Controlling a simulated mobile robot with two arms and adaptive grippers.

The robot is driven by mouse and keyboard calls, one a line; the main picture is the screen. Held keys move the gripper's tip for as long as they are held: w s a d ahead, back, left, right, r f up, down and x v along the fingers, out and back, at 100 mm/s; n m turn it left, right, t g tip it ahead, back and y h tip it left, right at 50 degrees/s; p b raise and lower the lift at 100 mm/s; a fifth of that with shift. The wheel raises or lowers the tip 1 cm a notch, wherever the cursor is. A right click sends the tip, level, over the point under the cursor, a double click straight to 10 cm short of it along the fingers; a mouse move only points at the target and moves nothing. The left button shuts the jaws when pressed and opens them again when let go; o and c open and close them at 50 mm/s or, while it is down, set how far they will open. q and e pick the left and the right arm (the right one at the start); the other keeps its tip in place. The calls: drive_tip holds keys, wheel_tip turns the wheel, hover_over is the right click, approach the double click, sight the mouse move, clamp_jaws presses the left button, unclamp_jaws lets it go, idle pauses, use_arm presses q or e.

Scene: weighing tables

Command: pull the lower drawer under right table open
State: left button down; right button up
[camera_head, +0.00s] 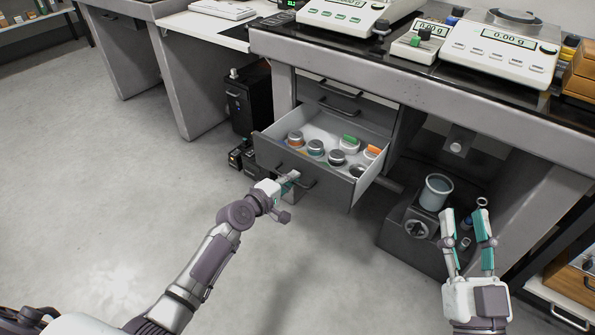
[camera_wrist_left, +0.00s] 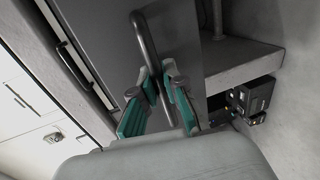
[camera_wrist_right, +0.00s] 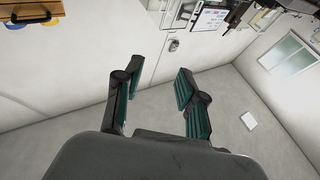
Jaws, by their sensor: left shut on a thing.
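The lower drawer (camera_head: 318,176) under the right table (camera_head: 345,52) stands pulled out, showing its pale inside with several round containers (camera_head: 337,157) in it. Its bar handle (camera_head: 309,184) is on the grey front. My left gripper (camera_head: 289,181) is shut on this handle near its left part. In the left wrist view the handle bar (camera_wrist_left: 145,42) runs between the teal-padded fingers (camera_wrist_left: 158,82). My right gripper (camera_head: 465,225) is open and empty, in front of the right side of the table. It also shows open in the right wrist view (camera_wrist_right: 157,84).
An upper drawer (camera_head: 345,105) above the open one is shut. A grey box with a dial (camera_head: 412,229) and a metal cup (camera_head: 436,192) stand under the table at right. A black case (camera_head: 246,102) stands left of the drawer. Floor in front is clear.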

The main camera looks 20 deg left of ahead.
use_arm(q)
drive_tip(key=shift+f+p+v, duration=0.2)
drive_tip(key=shift+f+v, duration=0.05)
drive_tip(key=shift+v, duration=0.9)
drive_tip(key=shift+f+p+v, duration=0.15)
drive_tip(key=shift+f+v, duration=0.1)
drive_tip(key=shift+v, duration=0.9)
use_arm(e)
drive_tip(key=shift+w+d+f+g+h, duration=0.1)
drive_tip(key=shift+w+f+g+h, duration=0.05)
drive_tip(key=shift+f+g, duration=0.4)
drive_tip(key=shift+w+d+f+g+h, duration=0.1)
drive_tip(key=shift+w+f+g+h, duration=0.15)
drive_tip(key=shift+f, duration=0.5)
drive_tip(key=shift+w+f+g+h, duration=0.1)
drive_tip(key=shift+f+g, duration=0.4)
drive_tip(key=shift+f, duration=0.15)
use_arm(q)
drive_tip(key=shift+s, duration=0.1)
drive_tip(key=c, duration=1.2)
unclamp_jaws()
drive_tip(key=v, duration=1.2)
drive_tip(key=shift+d, duration=0.1)
